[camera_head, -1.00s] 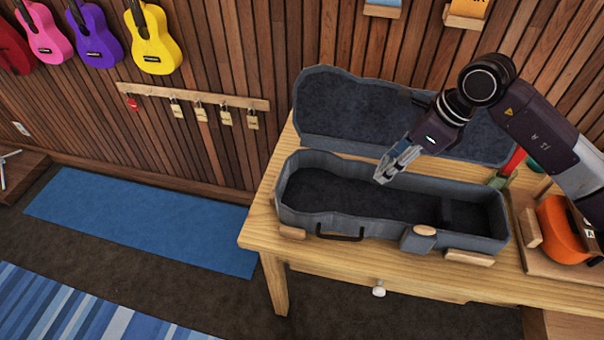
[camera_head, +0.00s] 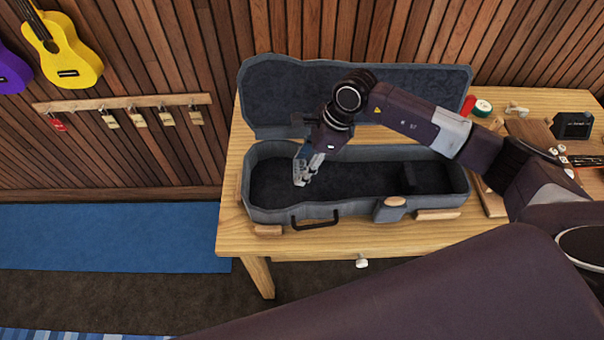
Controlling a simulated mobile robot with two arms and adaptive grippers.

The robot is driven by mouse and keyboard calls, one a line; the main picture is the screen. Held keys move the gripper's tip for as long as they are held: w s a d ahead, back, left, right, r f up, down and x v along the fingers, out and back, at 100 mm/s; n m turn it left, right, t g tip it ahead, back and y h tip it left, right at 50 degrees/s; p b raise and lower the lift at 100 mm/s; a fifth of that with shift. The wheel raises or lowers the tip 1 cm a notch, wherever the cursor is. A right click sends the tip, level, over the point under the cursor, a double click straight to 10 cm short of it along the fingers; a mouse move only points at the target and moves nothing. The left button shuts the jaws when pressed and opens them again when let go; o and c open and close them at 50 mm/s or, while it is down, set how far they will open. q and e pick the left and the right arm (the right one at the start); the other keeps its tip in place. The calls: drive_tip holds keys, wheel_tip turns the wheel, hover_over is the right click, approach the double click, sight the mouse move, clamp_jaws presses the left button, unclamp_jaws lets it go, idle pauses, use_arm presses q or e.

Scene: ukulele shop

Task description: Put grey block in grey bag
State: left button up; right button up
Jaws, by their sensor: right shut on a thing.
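The grey bag is an open ukulele case (camera_head: 345,212) on the wooden table, with a dark lining and its lid (camera_head: 256,95) raised at the back. My right gripper (camera_head: 304,172) points down over the left part of the case's hollow. It is shut on a small light grey thing, apparently the grey block, which is hard to tell from the grey fingers. I cannot tell whether it touches the lining. My left gripper is not in view.
The wooden table (camera_head: 300,236) has wood pieces (camera_head: 436,215) along the case's front. Yellow ukulele (camera_head: 62,48) and padlocks hang on the wall. My dark arm parts cover the lower right.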

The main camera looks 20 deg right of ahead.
sight(297, 186)
drive_tip(key=shift+f, duration=0.8)
wheel_tip(297, 186, down, 4)
drive_tip(key=shift+f+p, duration=0.1)
drive_tip(key=shift+p, duration=0.5)
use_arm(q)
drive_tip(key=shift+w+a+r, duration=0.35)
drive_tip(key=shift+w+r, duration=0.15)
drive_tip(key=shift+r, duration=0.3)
use_arm(e)
drive_tip(key=shift+f, duration=0.15)
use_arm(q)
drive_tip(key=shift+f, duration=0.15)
use_arm(e)
drive_tip(key=shift+f+b, duration=0.2)
drive_tip(key=shift+b, duration=0.1)
drive_tip(key=o, duration=1.1)
drive_tip(key=shift+r, duration=0.1)
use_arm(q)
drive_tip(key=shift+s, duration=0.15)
